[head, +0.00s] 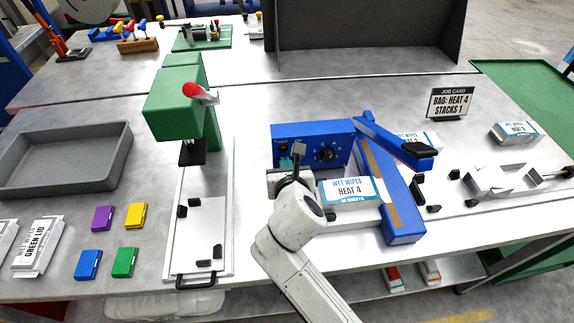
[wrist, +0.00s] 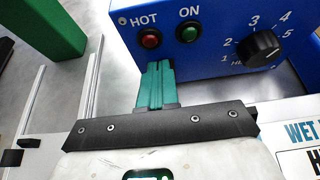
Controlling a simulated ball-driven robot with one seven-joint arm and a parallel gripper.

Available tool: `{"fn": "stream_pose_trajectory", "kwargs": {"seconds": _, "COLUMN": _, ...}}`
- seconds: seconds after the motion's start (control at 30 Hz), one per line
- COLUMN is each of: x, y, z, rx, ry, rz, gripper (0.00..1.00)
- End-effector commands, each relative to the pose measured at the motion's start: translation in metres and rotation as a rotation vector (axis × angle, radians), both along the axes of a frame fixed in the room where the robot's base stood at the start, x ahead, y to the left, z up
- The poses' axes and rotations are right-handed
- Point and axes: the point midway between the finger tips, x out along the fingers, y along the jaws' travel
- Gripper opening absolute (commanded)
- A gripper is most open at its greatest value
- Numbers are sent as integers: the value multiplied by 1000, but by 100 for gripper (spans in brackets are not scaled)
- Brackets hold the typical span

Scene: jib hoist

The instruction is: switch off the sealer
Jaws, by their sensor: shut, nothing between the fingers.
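The blue sealer (head: 312,130) stands on the grey bench, with a black heat dial (head: 327,153) on its front face. In the wrist view the sealer's face (wrist: 215,55) shows a dark red lamp (wrist: 150,39) marked HOT, a green round control (wrist: 187,33) marked ON, and the dial (wrist: 262,48) with numbers 1 to 5. My gripper (head: 286,163) is in front of the panel's left part. In the wrist view its teal fingers (wrist: 157,72) are together and empty, their tips just below the HOT lamp and left of the ON control. Contact cannot be told.
A wet wipes pack (head: 347,190) marked HEAT 4 lies right of my gripper, beside the sealer's blue bar (head: 400,215). The sealer's raised arm (head: 385,135) reaches right. A green press (head: 180,110) stands left. A job card (head: 450,103) stands behind right.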

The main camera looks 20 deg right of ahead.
Motion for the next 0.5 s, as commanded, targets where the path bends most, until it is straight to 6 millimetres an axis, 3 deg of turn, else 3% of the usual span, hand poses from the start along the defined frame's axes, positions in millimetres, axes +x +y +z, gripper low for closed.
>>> {"fn": "stream_pose_trajectory", "kwargs": {"seconds": 0.5, "x": 0, "y": 0, "z": 15, "rx": -2, "ry": -1, "rz": 0, "gripper": 0}}
